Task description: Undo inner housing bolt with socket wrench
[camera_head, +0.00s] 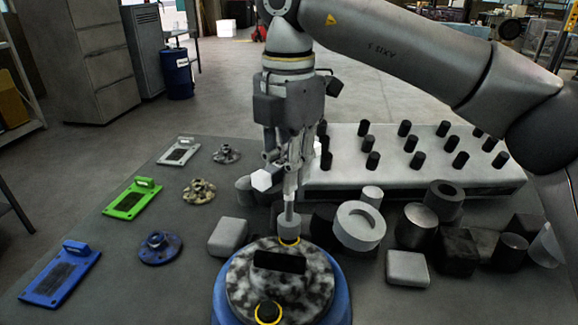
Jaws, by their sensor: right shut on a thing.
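A round, mottled grey housing (255,292) sits in a blue base (344,298) at the bottom middle. A dark rectangular slot lies across its top. My right gripper (287,162) points down above the far side of the housing. It is shut on the socket wrench (289,187), which stands upright. A second dark bolt (268,311) with a yellow ring shows on the near edge. My left gripper is out of view.
Blue (60,276), green (132,199) and grey (180,151) plates lie at the left, with flanged parts such as the blue one (160,248). Grey and black blocks, cylinders and a ring (358,226) crowd the right. Behind stands a white rack (400,165) with black pegs.

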